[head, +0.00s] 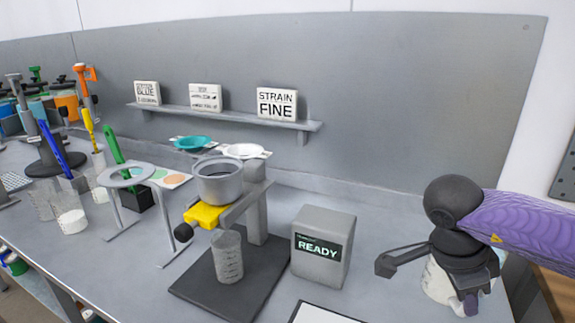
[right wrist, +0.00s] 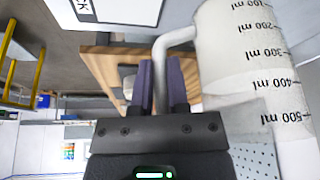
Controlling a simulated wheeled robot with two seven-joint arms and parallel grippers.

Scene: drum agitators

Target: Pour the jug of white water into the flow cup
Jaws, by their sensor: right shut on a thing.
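The jug (head: 437,283) stands at the right of the bench in the head view, mostly hidden behind my right gripper (head: 462,280). In the right wrist view the jug (right wrist: 245,60) is whitish, with ml marks, and shows upside down. My right gripper (right wrist: 161,90) is shut on its handle (right wrist: 163,50). I cannot tell whether the jug touches the bench. The flow cup (head: 219,187) looks like the grey metal cup on the stand at the middle, well left of the jug. A yellow piece (head: 204,215) sits under it, with a clear beaker (head: 228,262) below. My left gripper is not in view.
A grey box reading READY (head: 322,247) stands between the stand and the jug. A shelf (head: 230,119) with labelled blocks is on the back panel. Tools, beakers and a small round-topped stand (head: 126,177) crowd the left. A white-faced sheet (head: 318,313) lies at the front.

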